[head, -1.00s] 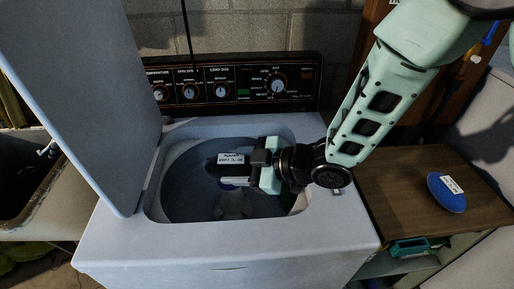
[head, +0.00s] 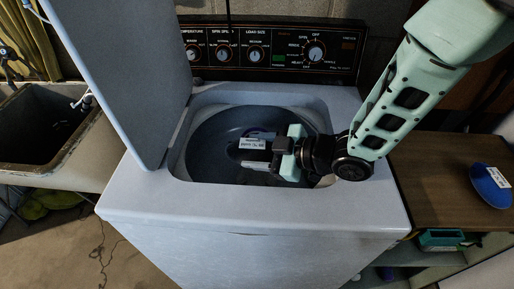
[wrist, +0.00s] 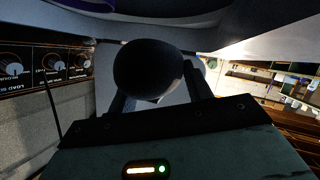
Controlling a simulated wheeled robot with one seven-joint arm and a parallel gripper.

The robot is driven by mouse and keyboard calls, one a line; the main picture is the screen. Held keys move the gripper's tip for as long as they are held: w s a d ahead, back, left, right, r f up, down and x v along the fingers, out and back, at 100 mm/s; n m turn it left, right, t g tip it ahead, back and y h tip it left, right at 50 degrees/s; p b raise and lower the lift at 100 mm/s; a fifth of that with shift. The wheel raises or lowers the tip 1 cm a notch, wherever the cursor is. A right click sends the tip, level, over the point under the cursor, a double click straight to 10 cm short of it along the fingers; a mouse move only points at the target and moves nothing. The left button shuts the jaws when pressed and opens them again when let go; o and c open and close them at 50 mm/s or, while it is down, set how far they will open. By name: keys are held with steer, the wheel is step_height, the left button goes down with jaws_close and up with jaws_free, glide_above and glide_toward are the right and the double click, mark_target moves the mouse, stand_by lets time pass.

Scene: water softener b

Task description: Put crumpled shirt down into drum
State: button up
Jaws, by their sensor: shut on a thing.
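My gripper (head: 266,155) reaches in from the right over the open drum (head: 212,133) of the white top-loading washer. It is shut on a dark, rounded thing (wrist: 148,70), which shows between the fingers in the wrist view. This is likely the crumpled shirt, but its folds are too dark to make out. In the head view a white label (head: 253,144) shows at the fingertips, and the held thing is mostly hidden there. The drum's dark floor is partly covered by my gripper.
The washer's raised lid (head: 110,70) stands at the left of the opening, and the control panel (head: 270,50) is behind it. A wooden side table (head: 440,190) at the right holds a labelled blue oval thing (head: 491,186). A sink (head: 45,130) stands at the far left.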

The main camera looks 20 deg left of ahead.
steer(key=o, duration=1.1)
steer(key=d+r+m+t+h+b, duration=0.1)
steer(key=d+r+m+t+h, duration=0.2)
steer(key=d, duration=0.8)
steer(key=d+r+m+t+h+b, duration=0.15)
steer(key=d+r+m+h, duration=0.35)
steer(key=d, duration=0.6)
steer(key=s+d+m+g+h, duration=0.1)
steer(key=s+m+g, duration=0.1)
steer(key=s, duration=0.3)
steer(key=s+d+m+g+h, duration=0.2)
steer(key=s, duration=0.4)
steer(key=s+d+m+g+h, duration=0.1)
steer(key=s+d+g+h, duration=0.1)
steer(key=s, duration=0.3)
steer(key=shift+s+r+m, duration=0.2)
steer(key=shift+r+m, duration=0.1)
steer(key=shift+m, duration=0.1)
